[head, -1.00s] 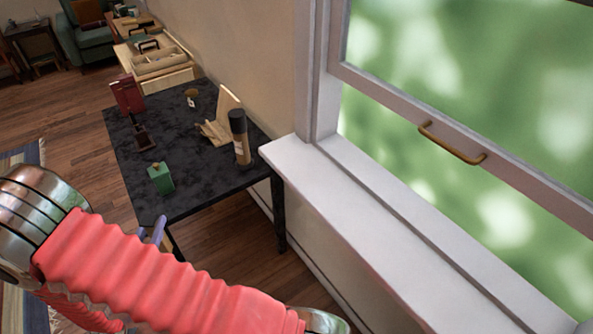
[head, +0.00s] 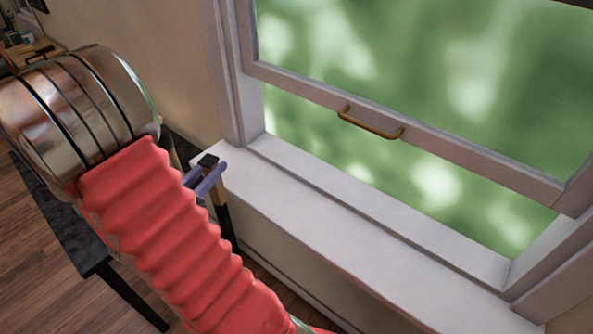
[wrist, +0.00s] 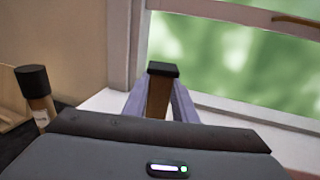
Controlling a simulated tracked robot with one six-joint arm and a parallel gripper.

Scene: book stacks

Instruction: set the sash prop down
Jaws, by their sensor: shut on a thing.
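My gripper (head: 204,181) has pale purple fingers and is shut on the sash prop (head: 223,214). The prop is a wooden stick with dark ends, held roughly upright at the left end of the white window sill (head: 330,222). In the wrist view the prop (wrist: 158,98) stands between the two fingers (wrist: 160,104), its black cap uppermost. Its lower end is hidden in the wrist view. In the head view, I cannot tell whether it touches the sill. The window sash (head: 455,148) is raised above an open gap.
A brass handle (head: 370,123) is on the sash's bottom rail. The sill is bare. A dark table (head: 55,215) is partly hidden behind my arm. A black-capped bottle (wrist: 38,98) stands at the left in the wrist view.

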